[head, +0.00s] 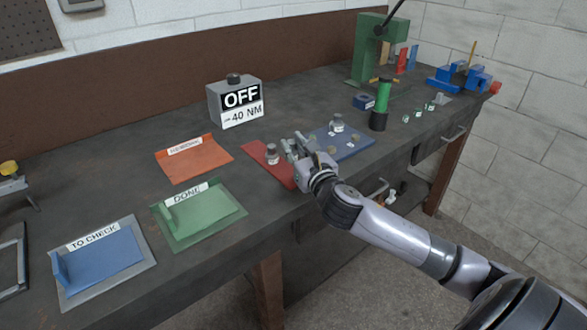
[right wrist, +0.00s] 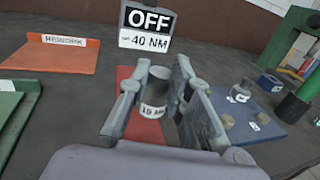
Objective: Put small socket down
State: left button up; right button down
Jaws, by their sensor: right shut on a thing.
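My right gripper (head: 287,148) is over the red mat (head: 262,166), shut on a small grey socket (head: 271,153) at its fingertips. In the right wrist view the socket (right wrist: 157,92) stands upright between the two fingers of the gripper (right wrist: 165,85), with a white label that reads 19 MM. I cannot tell whether its base touches the red mat (right wrist: 128,82). A second socket (head: 337,123) stands on the blue mat (head: 352,144) to the right; it also shows in the right wrist view (right wrist: 241,92). My left gripper is out of view.
A grey box (head: 215,105) reading OFF and 40 NM stands behind the red mat. An orange tray (head: 205,165), a green DONE tray (head: 215,217) and a blue TO CHECK tray (head: 110,262) lie to the left. A green-topped post (head: 382,97) stands beyond the blue mat.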

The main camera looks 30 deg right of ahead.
jog(key=shift+f, duration=0.75)
notch_tip(320, 180, down, 4)
jog(key=shift+f+b, duration=0.1)
jog(key=shift+b, duration=0.45)
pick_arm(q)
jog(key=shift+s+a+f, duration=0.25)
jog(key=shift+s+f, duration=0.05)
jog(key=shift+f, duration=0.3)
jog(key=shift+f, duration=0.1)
pick_arm(e)
jog(key=shift+f, duration=0.1)
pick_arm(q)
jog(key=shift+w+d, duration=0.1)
pick_arm(e)
jog(key=c, duration=1.5)
grip_release()
jog(key=shift+o, duration=0.2)
jog(key=shift+s, duration=0.1)
pick_arm(q)
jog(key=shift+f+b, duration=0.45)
jog(key=shift+b, duration=0.05)
pick_arm(e)
jog(key=s+a, duration=0.2)
jog(key=s, duration=0.9)
jog(key=shift+s, duration=0.3)
